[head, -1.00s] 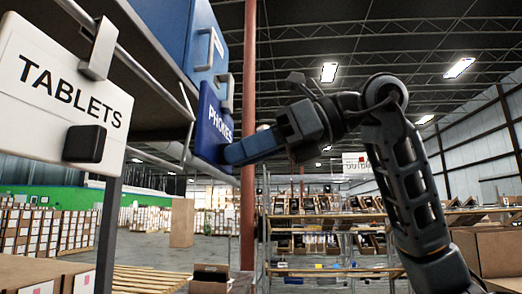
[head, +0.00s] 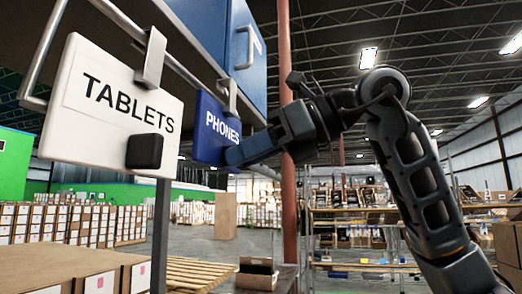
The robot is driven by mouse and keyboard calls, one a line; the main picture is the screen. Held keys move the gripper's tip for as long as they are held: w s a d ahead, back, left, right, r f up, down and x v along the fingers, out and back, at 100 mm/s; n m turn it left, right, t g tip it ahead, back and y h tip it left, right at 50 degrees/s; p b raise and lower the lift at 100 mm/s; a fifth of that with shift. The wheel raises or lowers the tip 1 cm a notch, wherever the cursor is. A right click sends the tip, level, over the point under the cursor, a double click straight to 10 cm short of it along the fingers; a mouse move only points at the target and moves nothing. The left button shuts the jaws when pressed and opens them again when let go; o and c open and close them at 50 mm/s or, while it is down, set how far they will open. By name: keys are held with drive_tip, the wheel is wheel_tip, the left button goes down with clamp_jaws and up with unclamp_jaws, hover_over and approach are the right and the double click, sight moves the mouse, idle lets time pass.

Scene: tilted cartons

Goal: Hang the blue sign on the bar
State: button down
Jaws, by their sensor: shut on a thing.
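The blue sign (head: 212,128), lettered PHONES, hangs upright below the bar's far part. Its grey hook (head: 229,98) overlaps the end of the metal bar (head: 187,60) in the picture; I cannot tell if it rests on the bar. My gripper (head: 238,155) is shut on the blue sign at its front lower right; the fingers hide the grip point. The white sign (head: 85,118), lettered TABLETS, hangs from the same bar by a grey hook (head: 151,60), nearer to me, with a black block (head: 145,151) on its face.
A blue bin (head: 218,35) with a handle stands on the shelf above the bar. A brown carton (head: 50,265) is at the lower left, and a wooden pallet (head: 200,272) lies beyond it. A red post (head: 287,130) rises behind my gripper. Stocked racks (head: 345,215) stand farther back.

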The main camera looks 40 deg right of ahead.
drive_tip(key=shift+w+a, duration=0.6)
drive_tip(key=shift+w, duration=0.2)
drive_tip(key=shift+s+f+b, duration=0.1)
drive_tip(key=shift+f+b, duration=0.6)
drive_tip(key=shift+f, duration=0.2)
drive_tip(key=c, duration=1)
unclamp_jaws()
drive_tip(key=shift+v, duration=3.9)
